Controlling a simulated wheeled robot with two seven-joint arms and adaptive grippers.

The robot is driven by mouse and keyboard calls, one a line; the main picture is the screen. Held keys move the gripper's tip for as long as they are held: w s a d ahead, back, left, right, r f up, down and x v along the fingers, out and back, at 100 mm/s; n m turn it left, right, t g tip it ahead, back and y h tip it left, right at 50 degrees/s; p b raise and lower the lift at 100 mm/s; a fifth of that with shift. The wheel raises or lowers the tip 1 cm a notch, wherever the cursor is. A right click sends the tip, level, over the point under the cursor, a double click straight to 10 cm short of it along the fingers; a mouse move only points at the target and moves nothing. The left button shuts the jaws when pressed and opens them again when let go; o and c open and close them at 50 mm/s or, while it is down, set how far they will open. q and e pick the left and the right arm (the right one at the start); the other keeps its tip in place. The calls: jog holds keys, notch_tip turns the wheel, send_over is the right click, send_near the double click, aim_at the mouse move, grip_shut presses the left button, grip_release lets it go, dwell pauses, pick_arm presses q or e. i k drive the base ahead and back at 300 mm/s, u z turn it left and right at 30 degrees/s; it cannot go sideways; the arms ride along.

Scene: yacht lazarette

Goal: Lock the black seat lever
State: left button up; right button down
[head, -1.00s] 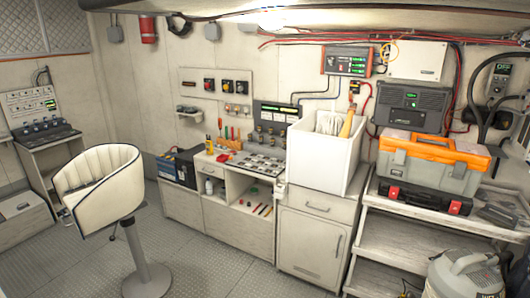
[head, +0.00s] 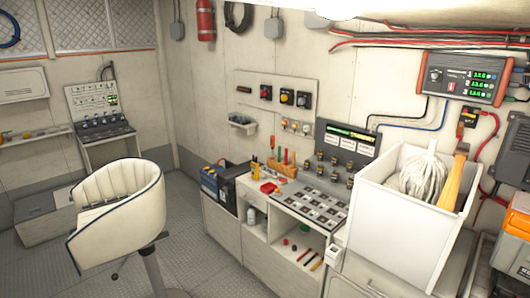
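A white padded bucket seat (head: 118,215) with dark piping stands on a grey post (head: 157,272) at the left of the head view. A small black lever (head: 115,276) sticks out below the seat, to the left of the post. It is too small to tell whether it is locked. Neither of my grippers shows in the head view.
A workbench cabinet (head: 230,238) with a switch panel and tools stands right of the seat. A white bin (head: 400,235) holding a mop head is at the right. A console (head: 103,125) stands behind the seat. Patterned metal floor (head: 205,272) is open between the seat and the cabinet.

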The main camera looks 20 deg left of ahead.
aim_at(115, 277)
jog(key=u, duration=0.55)
jog(key=i, duration=0.85)
jog(key=u, duration=1.55)
jog(key=i, duration=0.65)
jog(key=u, duration=0.45)
